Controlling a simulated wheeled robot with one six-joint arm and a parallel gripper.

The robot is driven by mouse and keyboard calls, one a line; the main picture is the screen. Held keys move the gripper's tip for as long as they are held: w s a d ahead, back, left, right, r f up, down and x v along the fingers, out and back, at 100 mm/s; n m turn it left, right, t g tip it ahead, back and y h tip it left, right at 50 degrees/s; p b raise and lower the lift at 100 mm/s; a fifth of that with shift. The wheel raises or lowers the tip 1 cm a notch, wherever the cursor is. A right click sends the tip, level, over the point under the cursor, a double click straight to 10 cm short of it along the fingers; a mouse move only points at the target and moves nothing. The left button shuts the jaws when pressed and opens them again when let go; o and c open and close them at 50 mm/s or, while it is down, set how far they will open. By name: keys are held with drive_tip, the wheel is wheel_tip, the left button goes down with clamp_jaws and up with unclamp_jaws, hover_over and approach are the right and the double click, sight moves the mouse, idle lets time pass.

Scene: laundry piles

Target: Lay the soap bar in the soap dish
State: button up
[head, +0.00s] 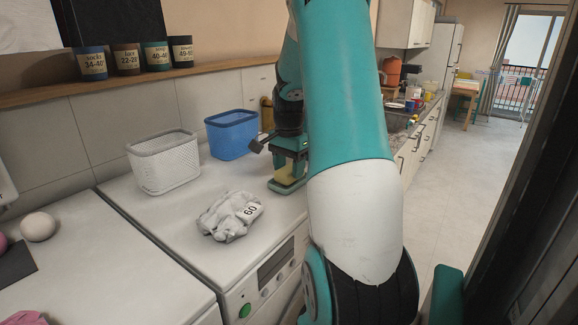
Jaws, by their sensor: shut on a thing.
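My gripper (288,165) is at the far right part of the white machine top, pointing down. It is shut on the yellow soap bar (286,174), which shows only in part between the fingers. A green, shallow piece that looks like the soap dish (287,187) is right under the soap bar, near the machine's right edge. I cannot tell whether the soap bar touches it. My arm hides what lies to the right of the gripper.
A grey-white crumpled cloth marked 60 (230,215) lies in front and left of the gripper. A white basket (163,162) and a blue basket (232,134) stand behind. A pale ball (38,227) is at far left. Labelled jars (127,60) stand on the ledge.

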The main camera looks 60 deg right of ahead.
drive_tip(key=o, duration=1)
drive_tip(key=shift+o, duration=0.2)
wheel_tip(320, 180, up, 17)
drive_tip(key=b, duration=0.2)
drive_tip(key=shift+r+b, duration=0.2)
drive_tip(key=shift+b, duration=0.2)
